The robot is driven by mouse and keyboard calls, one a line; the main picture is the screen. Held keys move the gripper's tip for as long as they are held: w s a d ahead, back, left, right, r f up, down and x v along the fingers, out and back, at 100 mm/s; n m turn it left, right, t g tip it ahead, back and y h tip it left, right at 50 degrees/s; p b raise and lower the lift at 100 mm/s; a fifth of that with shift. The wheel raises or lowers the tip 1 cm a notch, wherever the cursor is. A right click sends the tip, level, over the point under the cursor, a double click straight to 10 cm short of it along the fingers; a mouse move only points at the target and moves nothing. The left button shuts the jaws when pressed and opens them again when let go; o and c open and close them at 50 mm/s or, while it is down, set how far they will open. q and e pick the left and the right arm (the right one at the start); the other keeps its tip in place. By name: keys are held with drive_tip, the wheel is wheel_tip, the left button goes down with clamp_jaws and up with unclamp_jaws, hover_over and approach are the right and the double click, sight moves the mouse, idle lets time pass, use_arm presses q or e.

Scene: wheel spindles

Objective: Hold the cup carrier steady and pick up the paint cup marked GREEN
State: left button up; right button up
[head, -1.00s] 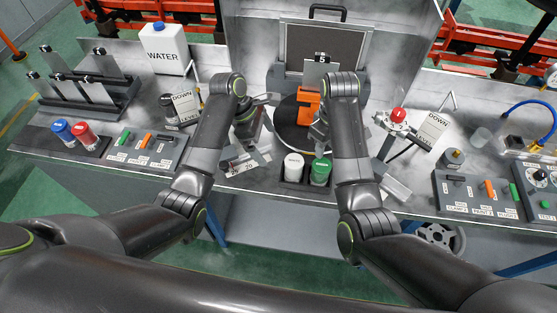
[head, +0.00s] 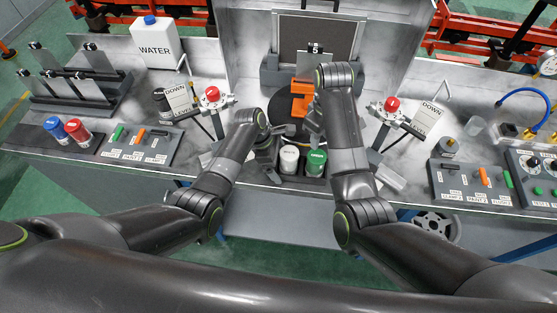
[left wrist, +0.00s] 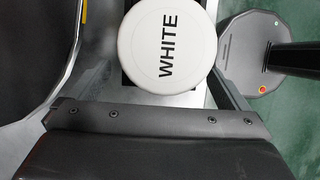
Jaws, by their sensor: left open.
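The paint cup marked GREEN (head: 316,162), with a green lid, stands upright in the dark cup carrier (head: 301,181) at the front middle of the bench. A white-lidded cup (head: 289,158) stands beside it on the left. The left wrist view shows that cup's lid (left wrist: 166,45) close up, marked WHITE. My left gripper (head: 277,146) is open, just left of the white cup; I cannot tell whether it touches the carrier. My right gripper (head: 311,118) is above and behind the green cup, partly hidden by its own arm, so its jaws are unclear.
An orange fixture (head: 302,99) stands on the round dark turntable behind the cups. Red-topped posts (head: 212,94) (head: 391,105) stand left and right. Blue (head: 53,126) and red (head: 74,128) cups sit far left. Switch panels (head: 141,144) (head: 470,182) line the front edge.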

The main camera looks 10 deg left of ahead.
use_arm(q)
drive_tip(key=c, duration=1.1)
